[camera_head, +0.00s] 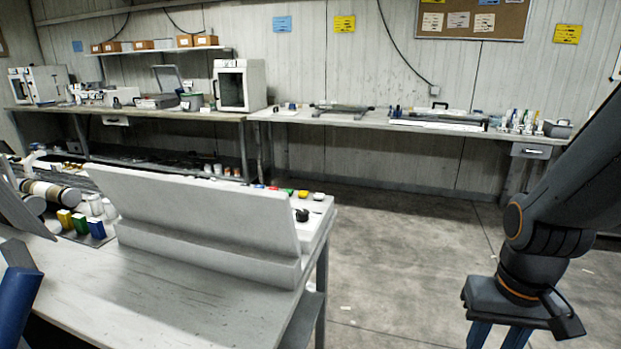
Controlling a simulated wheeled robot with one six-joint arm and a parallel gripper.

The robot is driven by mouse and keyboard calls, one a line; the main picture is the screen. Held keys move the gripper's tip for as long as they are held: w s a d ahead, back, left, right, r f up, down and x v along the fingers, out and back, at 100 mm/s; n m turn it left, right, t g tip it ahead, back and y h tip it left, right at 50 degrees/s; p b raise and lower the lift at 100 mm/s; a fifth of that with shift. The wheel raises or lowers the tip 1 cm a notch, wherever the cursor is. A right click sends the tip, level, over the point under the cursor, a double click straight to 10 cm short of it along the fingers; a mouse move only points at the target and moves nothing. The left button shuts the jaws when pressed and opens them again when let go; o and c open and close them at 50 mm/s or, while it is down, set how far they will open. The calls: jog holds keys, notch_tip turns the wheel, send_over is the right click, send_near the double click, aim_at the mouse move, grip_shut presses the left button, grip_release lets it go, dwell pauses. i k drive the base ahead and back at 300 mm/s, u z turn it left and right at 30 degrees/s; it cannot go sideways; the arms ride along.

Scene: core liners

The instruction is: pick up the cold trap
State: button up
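I cannot pick out a cold trap for certain among the many small items in view. My gripper (498,337) hangs at the lower right over bare floor, clear of the benches. Its two blue fingers point down with a gap between them, and floor shows through the gap. The bottom edge of the picture cuts off the fingertips. I see nothing held between the visible parts of the fingers.
A near bench (130,285) with a raised pale panel (195,208) fills the lower left; the panel hides part of its top. A long back bench (370,119) holds instruments and small bottles. Concrete floor (400,240) lies open between the benches.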

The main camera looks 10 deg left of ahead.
aim_at(116, 106)
jog(key=i, duration=4.8)
jog(key=u, duration=2.9)
jog(key=i, duration=5)
